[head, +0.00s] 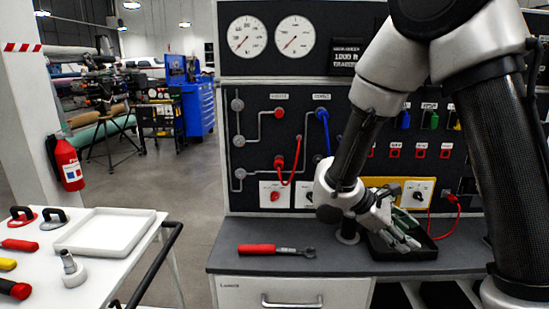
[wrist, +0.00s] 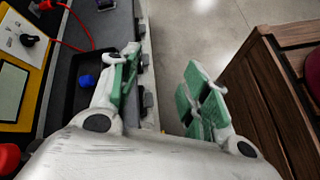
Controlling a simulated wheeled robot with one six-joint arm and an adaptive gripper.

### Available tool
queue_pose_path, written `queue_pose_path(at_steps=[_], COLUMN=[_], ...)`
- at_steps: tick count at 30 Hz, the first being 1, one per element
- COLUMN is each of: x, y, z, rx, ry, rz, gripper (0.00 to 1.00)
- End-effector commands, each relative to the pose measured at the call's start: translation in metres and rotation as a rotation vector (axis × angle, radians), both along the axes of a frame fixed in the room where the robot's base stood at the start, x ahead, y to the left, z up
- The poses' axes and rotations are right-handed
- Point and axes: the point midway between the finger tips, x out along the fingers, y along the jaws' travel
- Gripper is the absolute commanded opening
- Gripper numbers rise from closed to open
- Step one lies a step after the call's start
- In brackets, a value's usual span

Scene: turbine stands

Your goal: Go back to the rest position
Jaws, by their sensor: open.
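My gripper (head: 402,232) is in front of the turbine stand, over the right part of the grey bench top (head: 340,258), near a black tray (head: 412,254). In the wrist view my gripper (wrist: 164,88) has its two green-padded fingers wide apart with nothing between them. The gap lies over the bench's edge and the floor. The black tray (wrist: 88,102) shows left of the fingers with a small blue thing (wrist: 87,80) in it. My arm hides part of the panel in the head view.
A red-handled tool (head: 276,250) lies on the bench, left of my gripper. A white table (head: 90,262) with a white tray (head: 106,231) and tools stands at the left. A fire extinguisher (head: 68,162) hangs on a pillar. A wooden cabinet (wrist: 262,100) is at the right in the wrist view.

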Motion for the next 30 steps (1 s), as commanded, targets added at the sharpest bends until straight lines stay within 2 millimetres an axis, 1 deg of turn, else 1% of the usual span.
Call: queue_pose_path(at_steps=[1,3,6,9,12,15,17,18,22,24,26,30], x=[-0.017,-0.041,-0.069,-0.090,-0.106,-0.119,-0.126,-0.130,-0.140,-0.144,-0.146,-0.147], y=[-0.008,-0.012,-0.012,-0.008,-0.006,-0.007,-0.012,-0.017,-0.032,-0.038,-0.042,-0.045], z=[0.012,0.022,0.037,0.055,0.075,0.097,0.111,0.120,0.143,0.151,0.154,0.154], rx=[0.092,0.226,0.413,0.591,0.750,0.878,0.931,0.954,0.994,1.004,1.005,0.998], ry=[-0.036,-0.085,-0.175,-0.285,-0.412,-0.545,-0.620,-0.669,-0.800,-0.846,-0.873,-0.876], rz=[-0.099,-0.229,-0.398,-0.543,-0.668,-0.763,-0.797,-0.807,-0.819,-0.825,-0.835,-0.848], gripper=[0.47,0.47,0.47,0.47,0.47,0.47,0.47,0.47,0.47,0.47,0.47,0.47])
